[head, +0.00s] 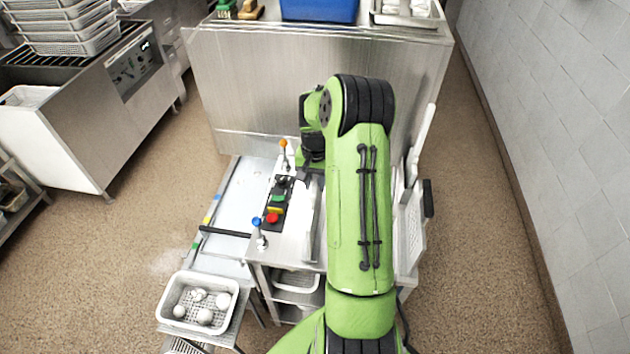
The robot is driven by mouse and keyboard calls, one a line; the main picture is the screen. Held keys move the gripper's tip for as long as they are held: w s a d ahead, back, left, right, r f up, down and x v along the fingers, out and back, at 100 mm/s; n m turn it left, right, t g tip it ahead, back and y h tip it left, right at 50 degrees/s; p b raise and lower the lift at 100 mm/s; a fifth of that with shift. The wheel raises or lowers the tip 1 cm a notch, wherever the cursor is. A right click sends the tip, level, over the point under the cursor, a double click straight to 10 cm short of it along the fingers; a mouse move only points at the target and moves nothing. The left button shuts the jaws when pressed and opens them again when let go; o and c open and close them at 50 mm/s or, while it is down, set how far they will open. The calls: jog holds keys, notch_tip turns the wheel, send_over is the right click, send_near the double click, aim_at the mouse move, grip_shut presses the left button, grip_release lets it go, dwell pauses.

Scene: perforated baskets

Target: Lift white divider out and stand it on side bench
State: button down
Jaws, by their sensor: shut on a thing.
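My gripper (309,174) points down in the middle of the head view, partly hidden by my green arm. It is shut on the top of a pale, narrow upright panel, which I take for the white divider (309,222). The divider's right side is hidden behind my arm, and I cannot tell whether its lower edge touches the steel surface. A low grey bench (236,190) with coloured marks along its left edge lies to the left of the gripper; I cannot tell for sure that it is the side bench.
A control box (276,205) with coloured buttons, an orange-topped post (284,152) and a blue-topped post (258,232) stand left of the divider. A white basket (170,302) holds several pale balls. A perforated white rack (411,232) is right of my arm. A steel cabinet (255,90) blocks the back.

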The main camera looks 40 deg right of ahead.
jog(key=shift+f+b, duration=0.5)
jog(key=shift+f, duration=0.1)
jog(key=shift+r, duration=0.1)
jog(key=c, duration=0.8)
grip_release()
notch_tip(320, 180, up, 16)
jog(key=shift+d+f+p, duration=0.1)
jog(key=shift+p, duration=0.2)
